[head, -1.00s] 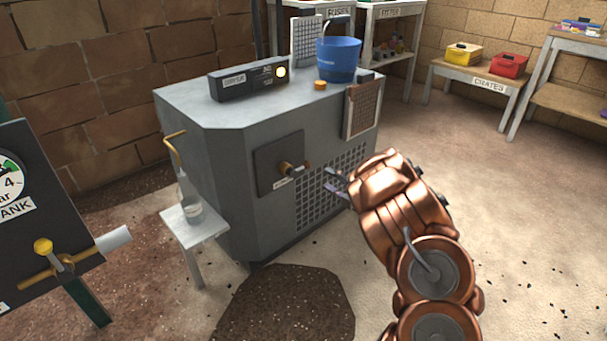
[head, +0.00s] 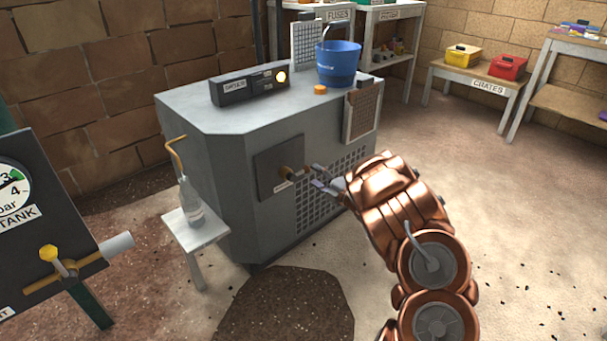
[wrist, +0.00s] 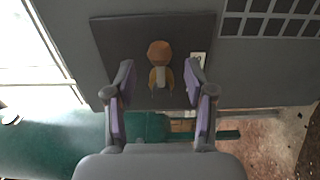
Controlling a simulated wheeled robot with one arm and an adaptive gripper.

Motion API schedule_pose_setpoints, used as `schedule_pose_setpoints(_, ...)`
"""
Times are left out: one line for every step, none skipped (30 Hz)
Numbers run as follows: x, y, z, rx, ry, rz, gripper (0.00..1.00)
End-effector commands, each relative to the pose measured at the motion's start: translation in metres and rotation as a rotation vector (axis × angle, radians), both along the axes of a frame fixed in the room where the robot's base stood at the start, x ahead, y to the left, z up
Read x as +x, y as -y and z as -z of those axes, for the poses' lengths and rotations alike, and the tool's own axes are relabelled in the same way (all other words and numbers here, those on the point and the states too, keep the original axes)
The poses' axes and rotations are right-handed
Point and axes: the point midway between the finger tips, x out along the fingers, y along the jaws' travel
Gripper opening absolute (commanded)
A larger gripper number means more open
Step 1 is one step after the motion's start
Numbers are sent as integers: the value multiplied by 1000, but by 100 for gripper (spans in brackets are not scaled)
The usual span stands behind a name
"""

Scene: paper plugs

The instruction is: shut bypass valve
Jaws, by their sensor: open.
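The bypass valve (head: 287,173) is a small brass fitting on a dark square plate (head: 268,160) on the front of the grey cabinet. In the wrist view the valve (wrist: 159,56) shows a round brass knob with a pale lever pointing toward me. My gripper (head: 319,177) is just right of the valve in the head view. In the wrist view my gripper (wrist: 158,92) is open, with its two purple-padded fingers on either side of the lever's line. I cannot tell whether a finger touches the lever. A small label (wrist: 198,58) is beside the valve.
The grey cabinet (head: 215,160) bears a blue bucket (head: 338,65), a dark box with a lit lamp (head: 250,84) and an orange knob (head: 320,89). A small stool (head: 207,232) with a bottle (head: 191,204) stands left. A tank board (head: 40,225) is far left.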

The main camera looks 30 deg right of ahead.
Motion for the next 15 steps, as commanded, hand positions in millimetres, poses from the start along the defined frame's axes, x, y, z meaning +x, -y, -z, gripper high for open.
schedule_pose_setpoints(0,0,0,0,0,0,54)
schedule_pose_setpoints(0,0,0,0,0,0,54)
schedule_pose_setpoints(1,0,0,0,0,0,54)
schedule_pose_setpoints(2,0,0,0,0,0,54)
schedule_pose_setpoints(2,-1,1,0,0,0,54)
schedule_pose_setpoints(4,-1,1,0,0,0,54)
schedule_pose_setpoints(5,-1,1,0,0,0,54)
schedule_pose_setpoints(6,-1,1,0,0,0,54)
schedule_pose_setpoints(7,-2,1,-1,0,0,54)
schedule_pose_setpoints(8,-2,1,-1,0,0,54)
schedule_pose_setpoints(10,-2,1,-1,0,0,54)
schedule_pose_setpoints(11,-3,1,0,0,0,54)
schedule_pose_setpoints(13,-3,1,-1,1,0,54)
schedule_pose_setpoints(14,-3,1,0,1,-1,54)
schedule_pose_setpoints(15,-4,1,0,1,-1,54)
